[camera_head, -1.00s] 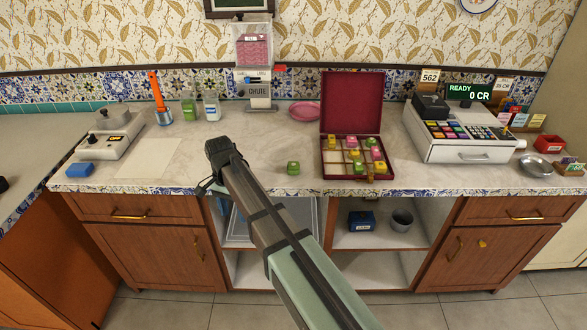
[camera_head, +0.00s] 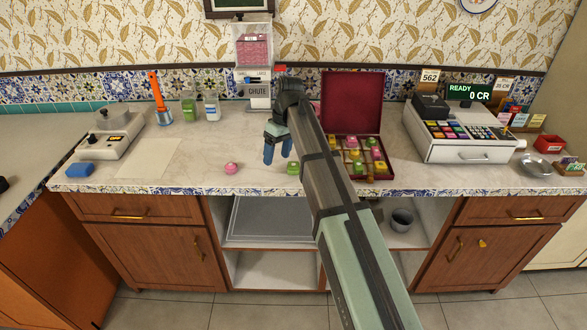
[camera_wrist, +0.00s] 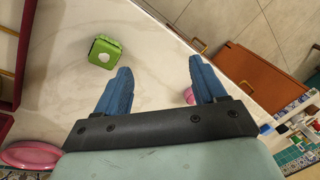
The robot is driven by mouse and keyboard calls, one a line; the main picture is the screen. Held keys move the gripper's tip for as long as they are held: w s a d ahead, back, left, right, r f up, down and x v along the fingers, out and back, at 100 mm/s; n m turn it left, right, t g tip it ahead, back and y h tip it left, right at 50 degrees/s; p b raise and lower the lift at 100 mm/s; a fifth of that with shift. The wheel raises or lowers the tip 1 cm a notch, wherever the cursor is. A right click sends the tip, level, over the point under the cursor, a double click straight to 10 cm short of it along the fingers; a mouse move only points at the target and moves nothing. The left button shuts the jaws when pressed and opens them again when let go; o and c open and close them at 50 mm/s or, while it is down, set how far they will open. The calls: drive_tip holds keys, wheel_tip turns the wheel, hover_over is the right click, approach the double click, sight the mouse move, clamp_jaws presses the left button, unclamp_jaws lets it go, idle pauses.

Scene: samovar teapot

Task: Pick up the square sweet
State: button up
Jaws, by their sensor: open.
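The square sweet (camera_head: 292,168) is green and lies on the counter near its front edge, just left of the open sweet box. In the wrist view the square sweet (camera_wrist: 105,52) shows a pale mark on top, beyond and left of my left-hand finger. My gripper (camera_head: 277,154) is open and empty above the counter, a little left of the green sweet. In the wrist view my gripper (camera_wrist: 160,68) has its two blue fingers wide apart, with bare counter between them. A round pink sweet (camera_head: 231,168) lies further left, partly hidden behind a finger in the wrist view (camera_wrist: 188,96).
A dark red open box (camera_head: 352,104) holds several sweets in compartments, partly hidden by my arm. A pink dish (camera_wrist: 30,155) shows in the wrist view. A cash register (camera_head: 450,135) stands right, a chute dispenser (camera_head: 258,90) at the back.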

drive_tip(key=w+d+r+n+t+y, duration=0.1)
drive_tip(key=w+d+r+n, duration=0.3)
drive_tip(key=d+r+n, duration=0.35)
drive_tip(key=n, duration=0.1)
approach(294, 164)
wheel_tip(294, 164, down, 2)
drive_tip(key=shift+a+x, duration=0.15)
drive_tip(key=shift+x, duration=1.55)
drive_tip(key=shift+a+x, duration=0.1)
drive_tip(key=shift+x, duration=1.55)
drive_tip(key=shift+s+r, duration=0.1)
drive_tip(key=c, duration=1.1)
drive_tip(key=shift+c, duration=0.2)
drive_tip(key=shift+r, duration=0.1)
